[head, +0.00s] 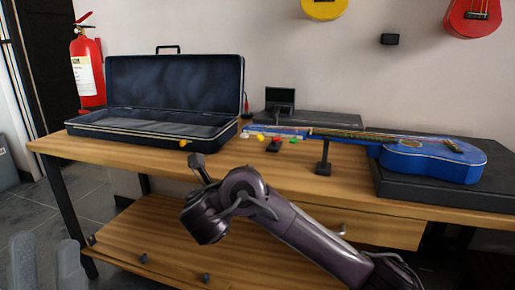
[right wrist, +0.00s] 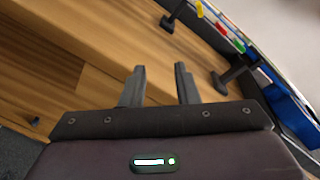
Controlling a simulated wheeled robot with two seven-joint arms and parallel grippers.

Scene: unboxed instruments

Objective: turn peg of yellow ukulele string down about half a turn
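The blue ukulele (head: 430,158) lies on its back on the right of the workbench, with its neck pointing left. Its headstock shows several coloured pegs. The yellow peg (head: 261,137) is near the far left end, between a white peg (head: 244,136) and a red peg (head: 278,141). In the right wrist view the yellow peg (right wrist: 200,9) is at the top edge. My right gripper (right wrist: 160,86) is open and empty, its fingers apart, away from the pegs. My left gripper (head: 45,262) is open and empty at the lower left, below the tabletop.
An open black case (head: 175,84) stands on the left of the workbench (head: 345,189). Black stands (head: 324,157) rise under the neck. A small dark screen device (head: 280,97) stands behind the headstock. A fire extinguisher (head: 87,72) is at the left. Bare wood lies before the headstock.

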